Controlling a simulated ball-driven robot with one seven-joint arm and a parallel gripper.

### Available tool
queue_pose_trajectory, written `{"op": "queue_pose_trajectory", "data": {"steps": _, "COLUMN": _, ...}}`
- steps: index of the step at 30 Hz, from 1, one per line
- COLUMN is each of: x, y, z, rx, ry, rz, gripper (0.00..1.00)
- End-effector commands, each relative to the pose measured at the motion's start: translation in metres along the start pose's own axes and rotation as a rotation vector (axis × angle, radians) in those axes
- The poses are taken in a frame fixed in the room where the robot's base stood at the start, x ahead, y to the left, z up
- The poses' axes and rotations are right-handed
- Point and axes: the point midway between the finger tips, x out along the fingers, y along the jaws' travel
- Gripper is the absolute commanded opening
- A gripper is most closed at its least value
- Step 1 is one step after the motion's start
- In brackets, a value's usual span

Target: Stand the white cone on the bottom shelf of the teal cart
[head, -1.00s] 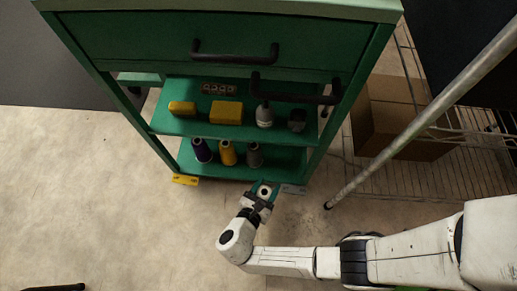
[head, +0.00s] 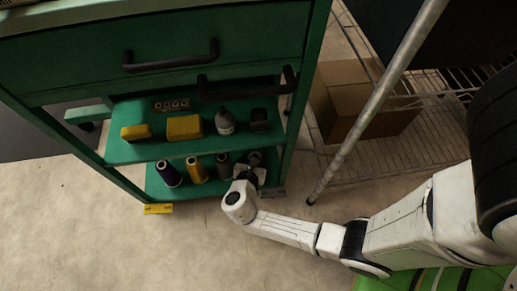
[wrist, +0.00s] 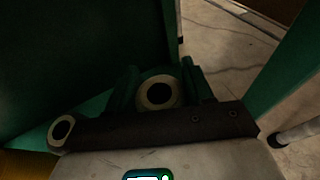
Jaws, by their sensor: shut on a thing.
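My gripper (head: 250,172) is at the right end of the bottom shelf (head: 155,186) of the teal cart (head: 60,55), right of the cones standing there. It is shut on a cone, whose pale ring-shaped end with a dark hole (wrist: 157,94) shows between the fingers in the wrist view. The fingers hide most of its body, so its colour is hard to judge. I cannot tell whether its base touches the shelf. A purple cone (head: 168,174), a yellow cone (head: 195,170) and a grey-green cone (head: 223,167) stand in a row.
The middle shelf above holds yellow blocks (head: 184,127), a grey bottle (head: 225,121) and a dark item (head: 259,120). The cart's right post (head: 291,140) is close to my gripper. A metal pole (head: 375,110), wire rack (head: 400,150) and cardboard box (head: 350,108) stand to the right.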

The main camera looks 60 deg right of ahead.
Motion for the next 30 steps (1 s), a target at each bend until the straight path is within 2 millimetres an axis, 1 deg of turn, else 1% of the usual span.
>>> {"op": "queue_pose_trajectory", "data": {"steps": 1, "x": 0.011, "y": 0.0, "z": 0.0, "rx": 0.004, "ry": -0.001, "rz": -0.004, "gripper": 0.0}}
{"op": "queue_pose_trajectory", "data": {"steps": 3, "x": 0.025, "y": -0.001, "z": 0.004, "rx": 0.005, "ry": 0.0, "rz": -0.005, "gripper": 0.0}}
{"op": "queue_pose_trajectory", "data": {"steps": 4, "x": 0.03, "y": -0.001, "z": 0.005, "rx": 0.003, "ry": 0.0, "rz": -0.004, "gripper": 0.0}}
{"op": "queue_pose_trajectory", "data": {"steps": 5, "x": 0.031, "y": -0.001, "z": 0.002, "rx": 0.001, "ry": 0.0, "rz": -0.002, "gripper": 0.0}}
{"op": "queue_pose_trajectory", "data": {"steps": 6, "x": 0.031, "y": 0.0, "z": -0.004, "rx": -0.001, "ry": 0.0, "rz": 0.0, "gripper": 0.0}}
{"op": "queue_pose_trajectory", "data": {"steps": 9, "x": 0.032, "y": 0.0, "z": -0.007, "rx": 0.0, "ry": 0.0, "rz": -0.001, "gripper": 0.0}}
{"op": "queue_pose_trajectory", "data": {"steps": 21, "x": 0.032, "y": 0.0, "z": -0.008, "rx": 0.0, "ry": 0.0, "rz": -0.001, "gripper": 0.0}}
{"op": "queue_pose_trajectory", "data": {"steps": 22, "x": 0.032, "y": 0.0, "z": -0.008, "rx": 0.0, "ry": 0.0, "rz": -0.001, "gripper": 0.53}}
{"op": "queue_pose_trajectory", "data": {"steps": 27, "x": 0.032, "y": 0.0, "z": -0.008, "rx": 0.0, "ry": 0.0, "rz": -0.001, "gripper": 0.69}}
{"op": "queue_pose_trajectory", "data": {"steps": 30, "x": 0.032, "y": 0.0, "z": -0.009, "rx": 0.0, "ry": 0.0, "rz": -0.001, "gripper": 0.77}}
